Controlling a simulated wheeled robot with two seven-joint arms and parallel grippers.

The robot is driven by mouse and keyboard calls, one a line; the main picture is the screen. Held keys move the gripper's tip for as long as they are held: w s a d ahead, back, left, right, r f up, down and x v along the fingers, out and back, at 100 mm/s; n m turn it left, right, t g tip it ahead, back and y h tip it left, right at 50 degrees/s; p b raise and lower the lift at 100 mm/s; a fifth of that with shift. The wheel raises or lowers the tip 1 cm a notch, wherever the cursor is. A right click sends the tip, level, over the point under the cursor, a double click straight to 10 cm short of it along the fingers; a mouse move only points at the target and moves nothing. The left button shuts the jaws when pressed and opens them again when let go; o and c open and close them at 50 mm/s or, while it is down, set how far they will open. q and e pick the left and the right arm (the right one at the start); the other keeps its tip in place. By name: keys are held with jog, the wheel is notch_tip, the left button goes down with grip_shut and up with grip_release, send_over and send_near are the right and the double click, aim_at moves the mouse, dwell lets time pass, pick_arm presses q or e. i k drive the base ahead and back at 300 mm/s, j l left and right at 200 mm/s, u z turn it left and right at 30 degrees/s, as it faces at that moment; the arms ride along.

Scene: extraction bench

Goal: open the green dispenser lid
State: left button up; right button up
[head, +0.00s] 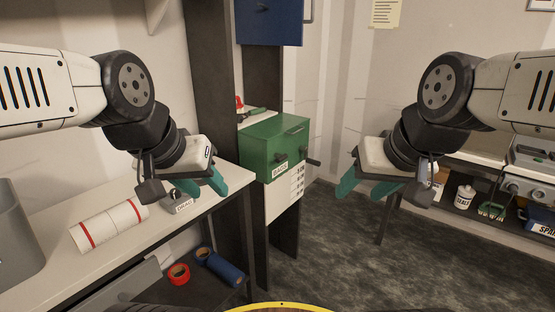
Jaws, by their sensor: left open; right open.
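The green dispenser (275,147) stands in the middle of the head view, on a pale stand by the dark shelf frame. It is a green box with a label on its front, a dark knob low on the front and a dark handle sticking out at the right. Its lid (273,129) appears closed. My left gripper (217,185) is open and empty, left of the dispenser and in front of it, above the white bench's edge. My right gripper (347,185) is open and empty, to the right of the dispenser and apart from it.
A white roll with red bands (110,225) and a small grey labelled block (182,204) are on the white bench (60,275). Red tape (178,274) and a blue roll (222,267) lie below. A right-hand shelf holds a white labelled container (464,196). Dark floor (330,245) is clear between.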

aim_at(269, 128)
jog(key=i+j, duration=0.15)
jog(key=j, duration=0.2)
jog(key=i+j, duration=0.15)
jog(key=j, duration=0.25)
jog(key=i+j, duration=0.15)
jog(key=j, duration=0.2)
jog(key=z, duration=0.05)
